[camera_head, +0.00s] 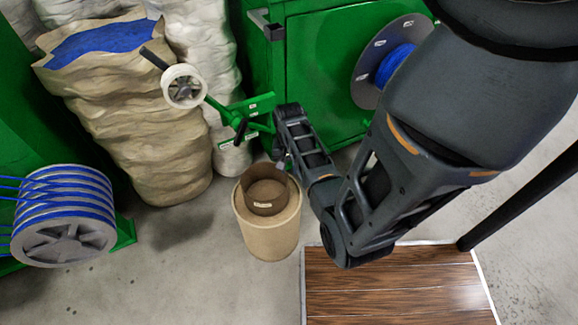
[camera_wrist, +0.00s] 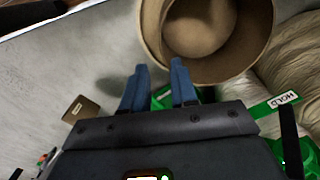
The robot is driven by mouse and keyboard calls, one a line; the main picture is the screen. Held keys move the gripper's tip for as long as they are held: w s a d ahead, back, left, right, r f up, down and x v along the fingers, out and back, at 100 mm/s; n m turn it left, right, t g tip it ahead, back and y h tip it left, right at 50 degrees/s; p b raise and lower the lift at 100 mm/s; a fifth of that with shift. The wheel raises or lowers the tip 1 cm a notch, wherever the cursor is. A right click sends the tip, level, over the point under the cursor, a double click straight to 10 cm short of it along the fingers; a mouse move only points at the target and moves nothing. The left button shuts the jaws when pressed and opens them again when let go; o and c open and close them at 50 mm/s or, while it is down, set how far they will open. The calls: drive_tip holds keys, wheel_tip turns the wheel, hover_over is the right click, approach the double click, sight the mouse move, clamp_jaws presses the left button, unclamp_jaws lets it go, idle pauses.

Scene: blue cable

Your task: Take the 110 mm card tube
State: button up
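The card tube (camera_head: 275,204) is a short brown ring with a small pale label. It stands upright on a tan drum (camera_head: 270,236). In the wrist view, what appears to be the tube's open mouth and brown inner wall (camera_wrist: 246,58) fills the top, cut off by the frame edge. My gripper (camera_head: 283,158) is just beyond and above the tube in the head view, its fingers mostly hidden. In the wrist view my gripper (camera_wrist: 159,66) shows two blue fingers apart with nothing between them. The right fingertip overlaps the rim in the picture; I cannot tell whether they touch.
A green arm (camera_head: 230,113) with a white roll (camera_head: 184,86) reaches close beside my gripper. A paper sack (camera_head: 120,105) stands left of the drum, and a green cabinet (camera_head: 320,60) behind. A blue-cable reel (camera_head: 66,215) is at left.

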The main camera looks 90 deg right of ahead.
sight(289, 179)
wheel_tip(289, 179, down, 4)
drive_tip(key=b, duration=0.2)
drive_tip(key=shift+r+b, duration=0.25)
drive_tip(key=shift+b, duration=0.1)
drive_tip(key=shift+f+b, duration=1.3)
drive_tip(key=shift+f, duration=1)
clamp_jaws()
drive_tip(key=shift+s+a+f, duration=0.15)
drive_tip(key=shift+r+p, duration=0.7)
drive_tip(key=shift+r, duration=0.1)
drive_tip(key=shift+w+r+p, duration=0.2)
drive_tip(key=shift+r+p, duration=0.25)
drive_tip(key=shift+p, duration=0.05)
idle(0.8)
